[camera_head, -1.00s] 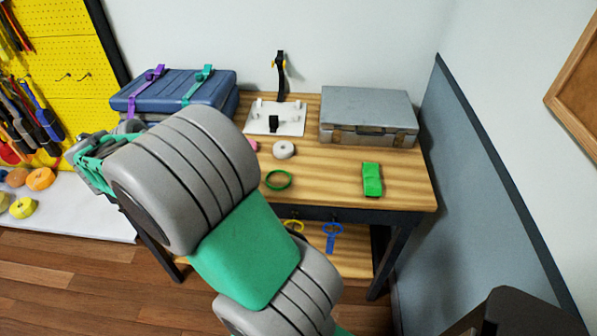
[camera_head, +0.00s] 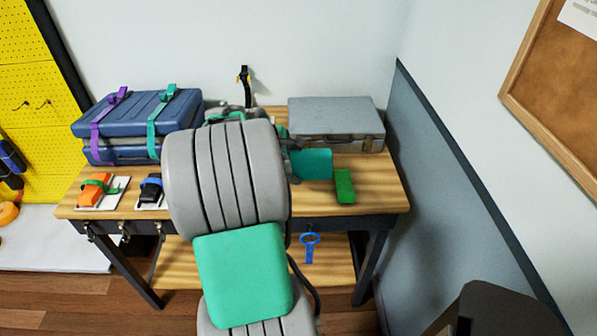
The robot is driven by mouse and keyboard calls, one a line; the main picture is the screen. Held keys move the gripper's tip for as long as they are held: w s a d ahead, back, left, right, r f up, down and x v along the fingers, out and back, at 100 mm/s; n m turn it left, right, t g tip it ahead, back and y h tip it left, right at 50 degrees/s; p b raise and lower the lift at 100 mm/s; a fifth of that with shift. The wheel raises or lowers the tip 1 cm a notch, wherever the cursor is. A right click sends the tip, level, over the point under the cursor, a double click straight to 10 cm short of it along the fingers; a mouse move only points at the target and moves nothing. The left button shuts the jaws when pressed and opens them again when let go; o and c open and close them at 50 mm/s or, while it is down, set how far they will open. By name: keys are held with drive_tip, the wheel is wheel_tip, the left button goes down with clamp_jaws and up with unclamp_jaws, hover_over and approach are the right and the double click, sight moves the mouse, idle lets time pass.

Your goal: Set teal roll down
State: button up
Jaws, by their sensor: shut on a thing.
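The teal roll (camera_head: 313,165) shows as a flat teal block just right of my arm's big grey joint, over the right half of the workbench top (camera_head: 385,195). My gripper (camera_head: 289,155) is shut on it at its left side. Most of the gripper is hidden behind my own arm, so the fingertips are hard to make out. I cannot tell whether the roll touches the bench or is held above it.
A green roll (camera_head: 344,186) lies close to the right of the teal roll. A grey case (camera_head: 335,124) stands behind. Blue cases (camera_head: 135,125) with purple and teal straps stand at left, with orange (camera_head: 96,187) and black (camera_head: 151,190) items in front. My arm hides the middle.

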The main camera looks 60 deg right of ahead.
drive_tip(key=x, duration=0.4)
drive_tip(key=shift+w+d+r, duration=0.15)
drive_tip(key=shift+w+d, duration=0.05)
drive_tip(key=shift+w, duration=0.2)
drive_tip(key=shift+f, duration=1.45)
drive_tip(key=shift+f, duration=0.2)
drive_tip(key=o, duration=1.4)
drive_tip(key=shift+o, duration=0.2)
drive_tip(key=shift+r, duration=0.15)
